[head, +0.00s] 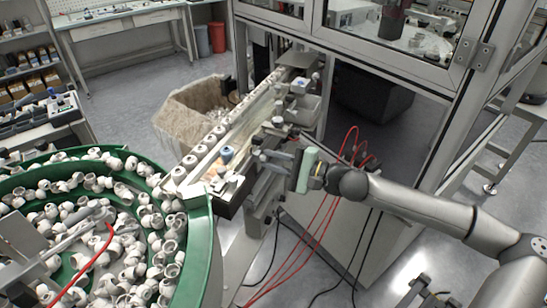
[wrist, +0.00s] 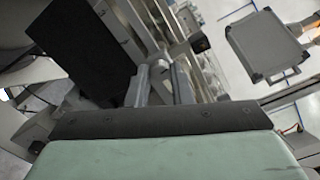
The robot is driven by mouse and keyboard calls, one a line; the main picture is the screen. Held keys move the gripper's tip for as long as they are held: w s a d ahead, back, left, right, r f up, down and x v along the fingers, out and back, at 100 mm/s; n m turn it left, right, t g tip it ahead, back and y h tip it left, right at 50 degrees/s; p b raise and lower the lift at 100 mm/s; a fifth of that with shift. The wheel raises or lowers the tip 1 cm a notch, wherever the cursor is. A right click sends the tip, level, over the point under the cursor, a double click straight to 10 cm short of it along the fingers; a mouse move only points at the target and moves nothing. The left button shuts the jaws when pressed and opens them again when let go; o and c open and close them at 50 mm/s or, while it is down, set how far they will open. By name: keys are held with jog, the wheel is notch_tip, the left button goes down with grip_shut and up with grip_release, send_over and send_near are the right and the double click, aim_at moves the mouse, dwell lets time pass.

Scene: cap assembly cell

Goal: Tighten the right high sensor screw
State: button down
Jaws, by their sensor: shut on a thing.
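My gripper (head: 260,160) reaches left from its pale green body to the near side of the conveyor rail assembly (head: 232,195). In the wrist view, its two grey fingers (wrist: 160,74) are close together, shut on a small part at the sensor mount beside the rail. That part sits where the right high sensor screw is, but the fingers hide most of it. How far the screw is turned in cannot be told. A blue-topped knob (head: 227,153) stands on the rail just left of the fingertips.
A green-rimmed bowl feeder (head: 205,235) full of white caps fills the lower left. A row of caps (head: 205,146) lines the rail. Red hoses (head: 322,215) hang below my arm. A framed machine enclosure (head: 400,60) stands behind it, and a cardboard bin (head: 190,105) behind the rail.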

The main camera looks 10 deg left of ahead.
jog(key=shift+m, duration=0.7)
jog(key=shift+m+p, duration=0.3)
jog(key=c, duration=1.3)
grip_release()
jog(key=shift+d, duration=0.1)
jog(key=s+d+b, duration=0.1)
jog(key=d, duration=0.4)
jog(key=s+d+b, duration=0.1)
jog(key=d, duration=0.5)
jog(key=s+d+b, duration=0.1)
jog(key=d, duration=0.5)
jog(key=shift+d, duration=0.1)
